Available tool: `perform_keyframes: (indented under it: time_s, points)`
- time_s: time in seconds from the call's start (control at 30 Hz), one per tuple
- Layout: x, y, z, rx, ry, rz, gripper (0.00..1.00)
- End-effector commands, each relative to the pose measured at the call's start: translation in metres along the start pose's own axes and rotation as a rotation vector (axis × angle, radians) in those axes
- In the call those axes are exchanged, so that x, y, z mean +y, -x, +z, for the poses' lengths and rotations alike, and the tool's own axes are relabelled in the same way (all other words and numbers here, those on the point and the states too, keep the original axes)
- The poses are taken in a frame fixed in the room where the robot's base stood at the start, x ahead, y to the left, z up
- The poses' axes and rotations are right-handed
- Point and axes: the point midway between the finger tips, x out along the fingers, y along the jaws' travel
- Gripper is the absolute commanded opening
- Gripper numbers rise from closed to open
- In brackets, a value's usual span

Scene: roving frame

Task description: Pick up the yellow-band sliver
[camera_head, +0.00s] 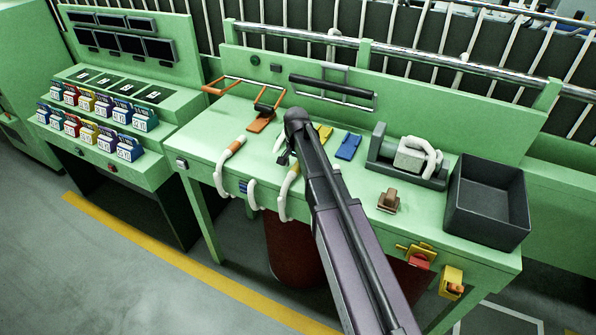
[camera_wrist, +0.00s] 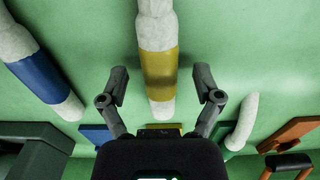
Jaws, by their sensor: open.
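The yellow-band sliver is a white rope-like strand with a yellow band. In the wrist view, the yellow-band sliver (camera_wrist: 158,68) runs from the top edge to a rounded end between my fingers. In the head view, the yellow-band sliver (camera_head: 288,185) hangs over the bench's front edge, partly hidden by my arm. My gripper (camera_wrist: 160,86) is open, one finger on each side of the sliver, with gaps on both sides. Its height above the sliver is unclear. In the head view, my gripper (camera_head: 284,158) is low over the bench, mostly hidden.
A blue-band sliver (camera_wrist: 42,80) lies to the left in the wrist view. Orange (camera_head: 261,123), yellow (camera_head: 325,131) and blue (camera_head: 348,146) plates lie behind on the green bench (camera_head: 205,150). An orange-band sliver (camera_head: 235,146), a grey roller device (camera_head: 384,160) and a dark bin (camera_head: 483,215) are also there.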

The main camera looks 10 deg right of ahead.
Motion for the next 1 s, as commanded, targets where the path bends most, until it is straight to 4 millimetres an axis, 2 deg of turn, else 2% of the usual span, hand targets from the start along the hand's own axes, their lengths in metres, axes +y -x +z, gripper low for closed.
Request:
perform_keyframes:
  time_s: [0.67, 0.93, 1.0]
  points:
    - [0.0, -0.0024, 0.0001, 0.0, 0.0, 0.0, 0.83]
    - [0.0, -0.0024, 0.0001, 0.0, 0.0, 0.0, 0.03]
    - [0.0, -0.0024, 0.0001, 0.0, 0.0, 0.0, 0.02]
